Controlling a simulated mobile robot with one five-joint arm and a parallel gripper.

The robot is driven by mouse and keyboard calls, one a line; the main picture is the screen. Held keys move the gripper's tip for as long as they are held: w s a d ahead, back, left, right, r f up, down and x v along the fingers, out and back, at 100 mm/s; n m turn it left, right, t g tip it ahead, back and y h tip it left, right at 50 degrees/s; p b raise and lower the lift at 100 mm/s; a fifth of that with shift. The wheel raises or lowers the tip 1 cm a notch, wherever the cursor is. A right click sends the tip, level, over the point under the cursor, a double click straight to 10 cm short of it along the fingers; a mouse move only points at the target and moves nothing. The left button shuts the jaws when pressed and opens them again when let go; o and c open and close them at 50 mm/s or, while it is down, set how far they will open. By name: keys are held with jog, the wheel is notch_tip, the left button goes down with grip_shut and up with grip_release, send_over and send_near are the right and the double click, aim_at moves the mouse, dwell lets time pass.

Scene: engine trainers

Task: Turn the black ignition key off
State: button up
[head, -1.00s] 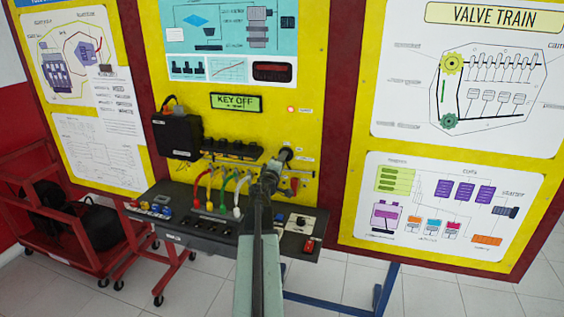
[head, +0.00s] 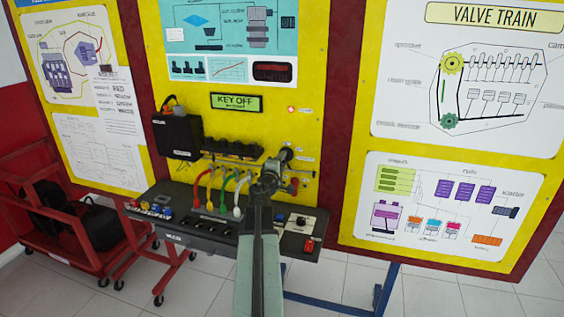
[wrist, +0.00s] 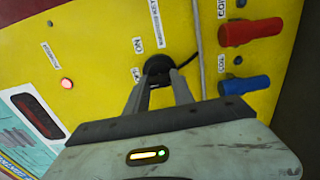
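The black ignition key switch (wrist: 158,66) is on the yellow panel beside "ON" lettering in the wrist view. My gripper (wrist: 161,79) is right in front of it. Its two fingers stand apart with yellow panel showing between them, and their tips reach the black switch. The key's grip is hidden at the tips, so I cannot tell whether they clamp it. In the head view my gripper (head: 286,155) is at the panel's lower right and covers the switch. The display (head: 236,103) reads "KEY OFF".
Red (wrist: 250,32) and blue (wrist: 244,84) plugs stick out right of the switch in the wrist view. A red light (wrist: 67,83) glows at left. In the head view, coloured cables (head: 222,190) and a black control shelf (head: 190,230) lie left of my arm.

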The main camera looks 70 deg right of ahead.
jog(key=o, duration=0.4)
jog(key=shift+a, duration=0.1)
jog(key=a, duration=0.7)
jog(key=shift+s+a, duration=0.25)
jog(key=shift+a, duration=0.1)
jog(key=shift+w, duration=0.1)
